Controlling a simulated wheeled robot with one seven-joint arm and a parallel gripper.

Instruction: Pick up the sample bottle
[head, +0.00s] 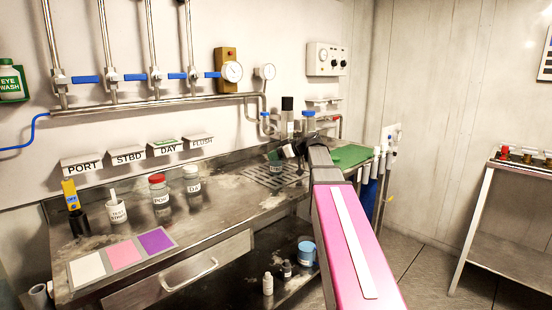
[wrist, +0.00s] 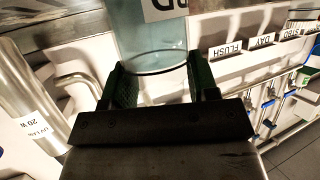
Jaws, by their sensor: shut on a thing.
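A clear bottle (wrist: 150,38) with a white label ending in "D" is between the two dark fingers of my gripper (wrist: 162,85) in the wrist view. My gripper is shut on it. I cannot tell whether the bottle touches the bench. A red-capped bottle (head: 160,196) and a white-capped bottle (head: 192,183) stand on the bench to the left.
A blue-capped container (head: 308,124) and a dark-topped cylinder (head: 287,118) stand behind my gripper. A green mat (head: 350,156) lies right. A drain grate (head: 262,178) is close by.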

